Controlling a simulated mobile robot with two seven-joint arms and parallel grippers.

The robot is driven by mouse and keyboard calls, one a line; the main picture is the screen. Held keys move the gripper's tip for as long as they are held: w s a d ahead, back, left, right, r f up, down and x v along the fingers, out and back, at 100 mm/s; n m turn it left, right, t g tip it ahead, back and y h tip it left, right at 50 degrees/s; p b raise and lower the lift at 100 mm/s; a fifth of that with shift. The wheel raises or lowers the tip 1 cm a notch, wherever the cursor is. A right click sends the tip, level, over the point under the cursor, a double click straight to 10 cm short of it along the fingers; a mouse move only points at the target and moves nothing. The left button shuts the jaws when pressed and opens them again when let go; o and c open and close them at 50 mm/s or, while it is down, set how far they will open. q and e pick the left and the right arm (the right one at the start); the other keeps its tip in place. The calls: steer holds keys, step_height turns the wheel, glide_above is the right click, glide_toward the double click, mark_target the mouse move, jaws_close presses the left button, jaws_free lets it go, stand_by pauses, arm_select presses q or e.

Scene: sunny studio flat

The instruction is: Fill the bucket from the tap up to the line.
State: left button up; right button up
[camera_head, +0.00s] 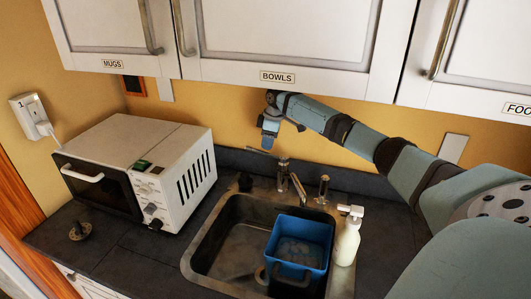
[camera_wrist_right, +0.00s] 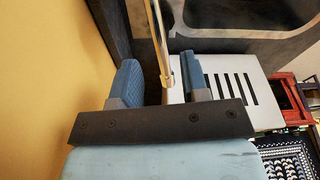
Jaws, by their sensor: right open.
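The blue bucket (camera_head: 314,257) stands in the right part of the sink basin with its open top up. A pale, mottled patch shows inside it; I cannot tell the water level, and I see no fill line. The metal tap (camera_head: 283,178) stands behind the basin, its spout pointing toward the bucket. My right gripper (camera_head: 266,143) is above and behind the tap, beside its thin lever. In the right wrist view, my right gripper (camera_wrist_right: 162,82) is open, with a thin metal rod (camera_wrist_right: 160,45) between its fingers. My left gripper is not in view.
A white microwave (camera_head: 140,165) stands left of the sink (camera_head: 205,235). A white soap bottle (camera_head: 347,240) stands at the sink's right rim, close to the bucket. Wall cabinets (camera_head: 280,35) hang above my right arm. The basin's left part is clear.

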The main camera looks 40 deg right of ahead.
step_height(320, 180, up, 6)
steer(key=shift+s+d+b, duration=0.3)
steer(key=shift+s+d, duration=0.05)
steer(key=shift+s, duration=0.1)
steer(key=shift+f, duration=0.1)
